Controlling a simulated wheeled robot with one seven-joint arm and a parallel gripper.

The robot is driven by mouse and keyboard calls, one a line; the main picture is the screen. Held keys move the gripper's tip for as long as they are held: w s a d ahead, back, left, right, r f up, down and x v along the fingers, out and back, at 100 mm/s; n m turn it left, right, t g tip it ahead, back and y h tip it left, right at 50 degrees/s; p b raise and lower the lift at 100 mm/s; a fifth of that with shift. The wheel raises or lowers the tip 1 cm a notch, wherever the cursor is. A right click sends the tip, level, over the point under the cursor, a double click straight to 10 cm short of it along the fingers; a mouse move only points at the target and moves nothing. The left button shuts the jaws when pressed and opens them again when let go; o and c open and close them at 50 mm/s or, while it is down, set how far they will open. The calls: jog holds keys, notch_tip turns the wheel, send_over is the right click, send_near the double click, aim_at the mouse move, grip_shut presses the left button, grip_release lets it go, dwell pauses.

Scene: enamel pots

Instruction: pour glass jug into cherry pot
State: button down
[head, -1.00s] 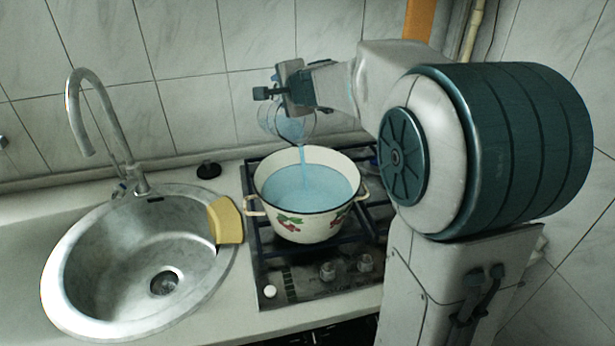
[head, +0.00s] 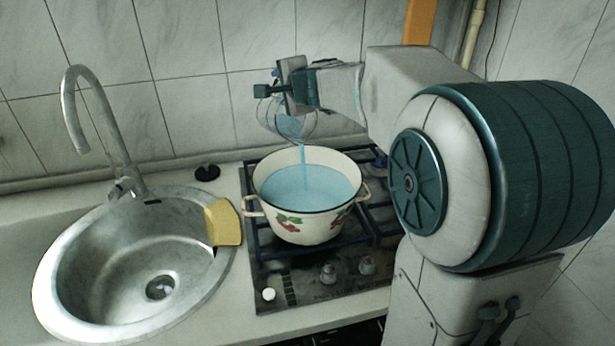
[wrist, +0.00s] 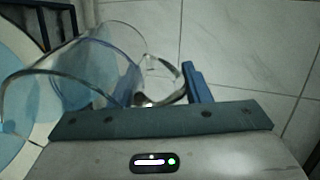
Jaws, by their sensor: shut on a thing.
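The cherry pot (head: 308,226) is cream enamel with a dark rim and cherries on its side. It stands on the stove and holds light blue liquid (head: 310,188). The clear glass jug (head: 284,121) is tilted above the pot's back edge, and a thin blue stream falls from it into the pot. My gripper (head: 283,92) is shut on the jug. In the wrist view the jug (wrist: 95,70) lies across the upper left, with the pot's rim and blue liquid (wrist: 12,95) beyond it. The jaws' grip point is partly hidden.
A steel sink (head: 110,270) with a tap (head: 98,125) is at the left. A yellow sponge (head: 223,222) sits on the sink's right rim. A black plug (head: 207,171) lies on the counter behind. The tiled wall (head: 190,90) is close behind the jug.

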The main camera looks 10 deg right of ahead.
aim_at(278, 82)
jog(key=shift+s+d+r+b, duration=0.1)
jog(key=shift+s+r+b, duration=0.2)
jog(key=shift+b, duration=0.25)
jog(key=p, duration=0.3)
jog(key=shift+w+r, duration=0.3)
jog(key=shift+w, duration=0.05)
jog(key=g+p, duration=0.1)
jog(key=p, duration=0.2)
jog(key=w+f+p, duration=0.1)
jog(key=p, duration=0.3)
jog(key=shift+w+a+f+g, duration=0.2)
jog(key=shift+w+a+g, duration=0.05)
jog(key=shift+g, duration=0.15)
jog(key=w+g+p, duration=0.1)
jog(key=g+p, duration=0.1)
jog(key=p, duration=0.8)
jog(key=shift+w+a+h, duration=0.15)
jog(key=shift+a+h, duration=0.05)
jog(key=shift+h, duration=0.2)
jog(key=shift+f, duration=0.35)
jog(key=shift+r+p, duration=0.25)
jog(key=shift+p, duration=0.45)
